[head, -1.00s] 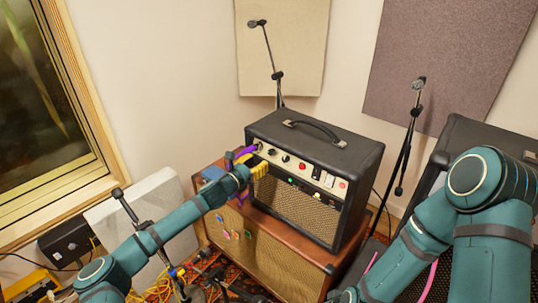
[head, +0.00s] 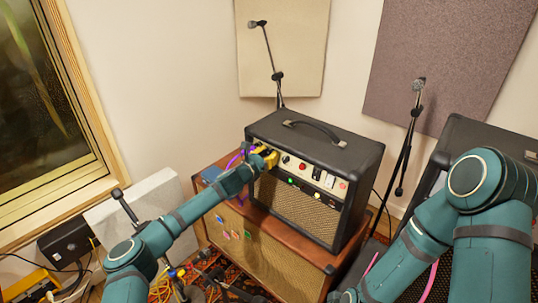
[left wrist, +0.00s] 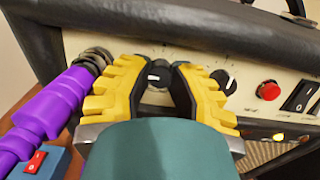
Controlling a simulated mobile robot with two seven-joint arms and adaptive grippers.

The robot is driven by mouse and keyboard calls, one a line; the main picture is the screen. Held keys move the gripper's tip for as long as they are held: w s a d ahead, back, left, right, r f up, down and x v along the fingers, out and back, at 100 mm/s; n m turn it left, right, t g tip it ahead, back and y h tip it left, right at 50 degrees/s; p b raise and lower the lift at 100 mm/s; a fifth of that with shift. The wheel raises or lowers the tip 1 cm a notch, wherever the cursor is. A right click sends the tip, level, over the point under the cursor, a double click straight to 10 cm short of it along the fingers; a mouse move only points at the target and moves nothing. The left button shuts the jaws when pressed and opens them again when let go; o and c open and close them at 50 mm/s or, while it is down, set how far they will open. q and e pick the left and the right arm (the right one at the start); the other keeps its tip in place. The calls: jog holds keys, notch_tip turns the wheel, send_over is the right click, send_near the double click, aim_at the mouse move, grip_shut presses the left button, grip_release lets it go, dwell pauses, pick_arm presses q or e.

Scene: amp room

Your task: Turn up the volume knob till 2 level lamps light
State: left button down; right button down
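A black amp (head: 312,165) with a cream front panel stands on a brown cabinet. A small black knob with a pale mark (left wrist: 157,75) sits on the panel between my left gripper's yellow fingers in the left wrist view. My left gripper (head: 268,157) is at the panel's left end, partly open, its fingers on either side of this knob. Whether they touch it is unclear. A second knob (left wrist: 222,82) is just right of the fingers. My right gripper is out of sight.
A purple cable plug (left wrist: 55,105) is in the panel close left of my left gripper. A red button (left wrist: 268,91) and black switch (left wrist: 300,95) are to the right. A microphone stand (head: 406,150) stands right of the amp.

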pick_arm(q)
jog(key=shift+f+m+h+b, duration=0.2)
jog(key=shift+m+h+b, duration=0.1)
jog(key=shift+m+b, duration=0.9)
jog(key=shift+r+m+g+b, duration=0.1)
jog(key=shift+m+g+b, duration=0.2)
jog(key=shift+m+b, duration=0.15)
jog(key=c, duration=1.1)
grip_release()
jog(key=shift+a, duration=0.1)
jog(key=v, duration=1.2)
jog(key=shift+w, duration=0.1)
